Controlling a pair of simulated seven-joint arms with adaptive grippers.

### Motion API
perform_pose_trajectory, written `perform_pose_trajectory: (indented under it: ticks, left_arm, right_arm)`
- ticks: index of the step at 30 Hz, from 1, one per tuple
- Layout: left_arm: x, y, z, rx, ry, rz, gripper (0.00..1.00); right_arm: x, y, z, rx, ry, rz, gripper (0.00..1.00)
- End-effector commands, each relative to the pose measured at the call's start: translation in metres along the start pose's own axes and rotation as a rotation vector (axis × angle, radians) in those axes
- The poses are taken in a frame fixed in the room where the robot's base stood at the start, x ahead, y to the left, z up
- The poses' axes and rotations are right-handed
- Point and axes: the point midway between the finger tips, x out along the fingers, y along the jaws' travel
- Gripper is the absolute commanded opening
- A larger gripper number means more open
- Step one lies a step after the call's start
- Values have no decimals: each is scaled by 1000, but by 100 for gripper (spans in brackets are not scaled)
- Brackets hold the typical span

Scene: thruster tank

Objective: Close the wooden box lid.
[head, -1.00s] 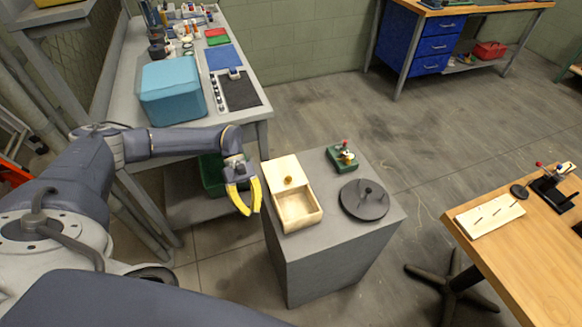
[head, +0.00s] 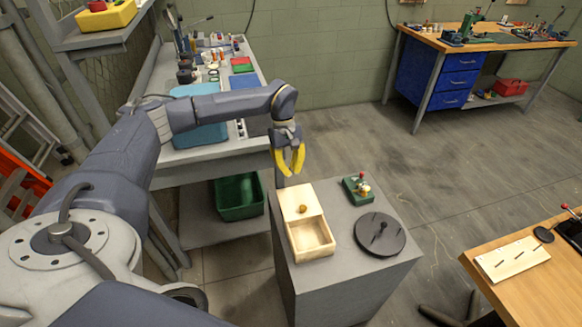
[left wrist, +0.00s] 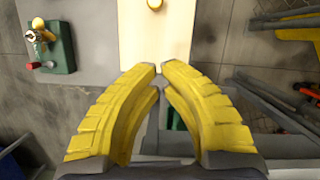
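The pale wooden box (head: 313,256) stands on a grey pedestal. Its flat sliding lid (head: 296,192) is drawn toward the back, and the front part of the box is uncovered and looks empty. A round brass-coloured knob (head: 302,209) sits on the lid near its front edge; it also shows in the left wrist view (left wrist: 155,4). My left gripper (head: 291,173), with yellow fingers, hangs above the back end of the lid, apart from it. In the left wrist view its fingertips (left wrist: 159,68) nearly meet, with nothing held between them. My right gripper is not in view.
On the pedestal (head: 345,285), a dark round disc (head: 380,234) lies right of the box, and a small green-based device (head: 357,190) stands behind it. A grey bench (head: 188,155) is at the left and a wooden table (head: 510,285) at the right.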

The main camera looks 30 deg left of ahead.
Motion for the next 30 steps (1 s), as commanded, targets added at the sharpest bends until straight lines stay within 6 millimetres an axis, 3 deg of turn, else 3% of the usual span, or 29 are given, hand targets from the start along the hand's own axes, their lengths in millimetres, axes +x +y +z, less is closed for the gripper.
perform_pose_trajectory:
  ticks: [11,19,30]
  left_arm:
    - [67,0,1,0,-3,-2,0]
    - [78,0,28,1,-2,-1,0]
    - [82,0,36,-1,-1,0,0]
  right_arm:
    - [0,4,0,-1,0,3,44]
    - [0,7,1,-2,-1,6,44]
    - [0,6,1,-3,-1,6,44]
